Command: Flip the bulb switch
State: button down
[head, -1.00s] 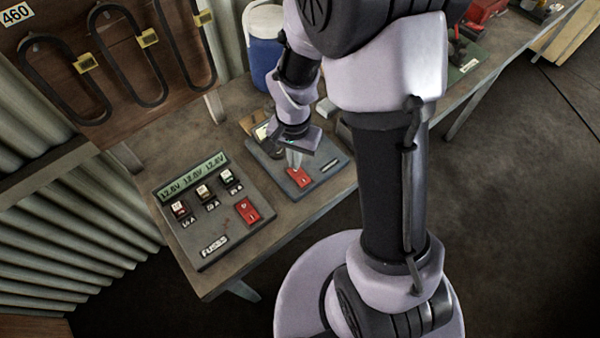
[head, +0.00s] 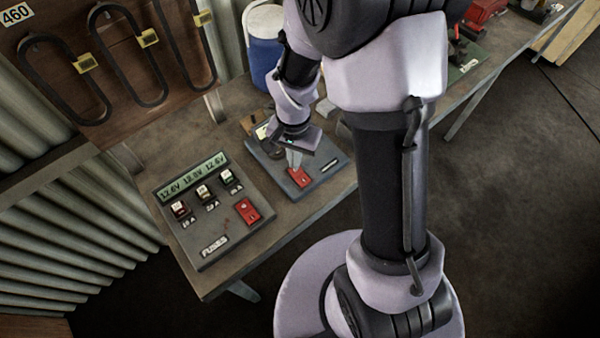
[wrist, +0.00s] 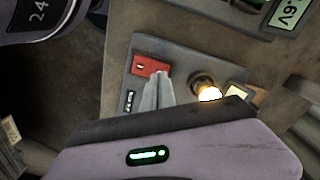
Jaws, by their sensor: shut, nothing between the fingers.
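The bulb board is a grey panel (head: 325,170) on the workbench, right of the fuse panel. Its red switch (head: 300,177) also shows in the wrist view (wrist: 150,66). A bulb (wrist: 208,92) in a brass-coloured holder glows warm white beside the switch in the wrist view; my arm hides most of it in the head view. My gripper (head: 295,164) is shut and empty, pointing down at the board. In the wrist view its fingertips (wrist: 158,78) are right at the near edge of the red switch; I cannot tell whether they touch it.
The fuse panel (head: 196,238) with a voltage display, several fuses and its own red switch (head: 249,211) lies to the left. A blue and white cooler (head: 264,50) stands behind my arm. Belts hang on a board (head: 60,65).

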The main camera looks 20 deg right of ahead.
jog(key=shift+f+b, duration=0.95)
jog(key=shift+f, duration=0.1)
dwell(0.4)
notch_tip(320, 180, up, 7)
jog(key=p, duration=0.5)
jog(key=shift+r, duration=0.15)
notch_tip(320, 180, up, 4)
jog(key=r+n+t+b, duration=0.1)
jog(key=t+b, duration=0.1)
jog(key=b, duration=0.3)
send_over(294, 175)
jog(key=s+a+r+n+t+y+b, duration=0.1)
jog(key=s+r+t+b, duration=0.1)
jog(key=s, duration=0.3)
jog(key=s+a+r+n+t+y+b, duration=0.1)
jog(key=s+a+r+n+b, duration=0.1)
jog(key=s, duration=0.4)
jog(key=r+b, duration=0.1)
jog(key=b, duration=0.1)
jog(key=shift+s+r+t+b, duration=0.25)
jog(key=shift+t+b, duration=0.05)
jog(key=shift+t, duration=0.1)
